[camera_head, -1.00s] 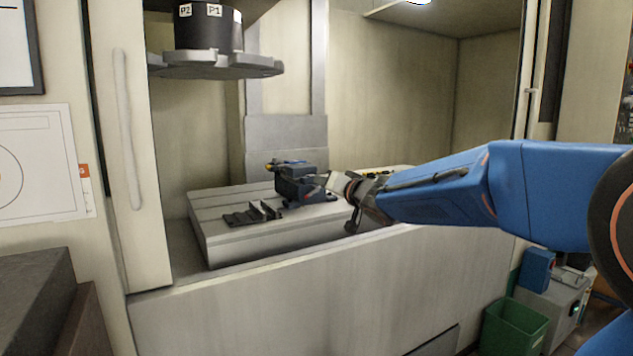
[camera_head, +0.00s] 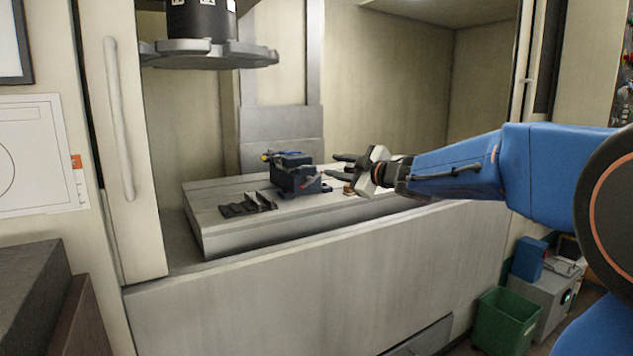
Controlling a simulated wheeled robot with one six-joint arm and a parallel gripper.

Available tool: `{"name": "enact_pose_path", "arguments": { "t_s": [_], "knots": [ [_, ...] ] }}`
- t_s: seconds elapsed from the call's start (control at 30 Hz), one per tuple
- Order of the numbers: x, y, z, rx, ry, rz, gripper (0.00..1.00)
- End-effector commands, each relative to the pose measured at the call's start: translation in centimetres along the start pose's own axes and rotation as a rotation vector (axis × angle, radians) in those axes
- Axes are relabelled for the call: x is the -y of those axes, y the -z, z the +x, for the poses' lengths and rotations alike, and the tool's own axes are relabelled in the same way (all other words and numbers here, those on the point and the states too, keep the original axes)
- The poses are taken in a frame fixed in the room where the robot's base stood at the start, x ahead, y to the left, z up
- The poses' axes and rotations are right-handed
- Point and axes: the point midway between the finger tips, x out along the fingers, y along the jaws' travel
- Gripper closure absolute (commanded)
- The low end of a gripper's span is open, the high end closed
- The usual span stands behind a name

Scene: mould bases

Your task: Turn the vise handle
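The vise (camera_head: 290,173), a dark blue block, stands on the pale grey machine bed (camera_head: 225,236) inside the enclosure. A small reddish part, perhaps its handle (camera_head: 311,182), shows low on its right side; its full shape is too small to tell. My gripper (camera_head: 331,163) comes in from the right and points left at the vise. Its two dark fingers look parted, with nothing seen between them. The fingertips appear a little right of the vise; I cannot tell the depth gap.
Dark jaw-like pieces (camera_head: 248,205) lie on the bed left of the vise. A round tool carousel (camera_head: 210,52) hangs above. The enclosure's front wall (camera_head: 300,285) stands below my arm. A green bin (camera_head: 505,320) is on the floor at right.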

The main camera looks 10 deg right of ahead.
Motion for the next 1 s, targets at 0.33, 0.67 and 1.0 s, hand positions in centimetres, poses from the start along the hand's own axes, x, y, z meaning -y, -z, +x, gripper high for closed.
{"name": "enact_pose_path", "arguments": {
  "t_s": [0.33, 0.67, 1.0],
  "knots": [
    [-1.0, -3.0, -2.1, -0.054, 0.117, -0.812, 0.68],
    [-1.0, -5.4, -4.1, -0.134, 0.205, -1.323, 0.68],
    [-0.2, -5.7, -2.1, -0.151, 0.216, -1.378, 0.68]
  ]
}}
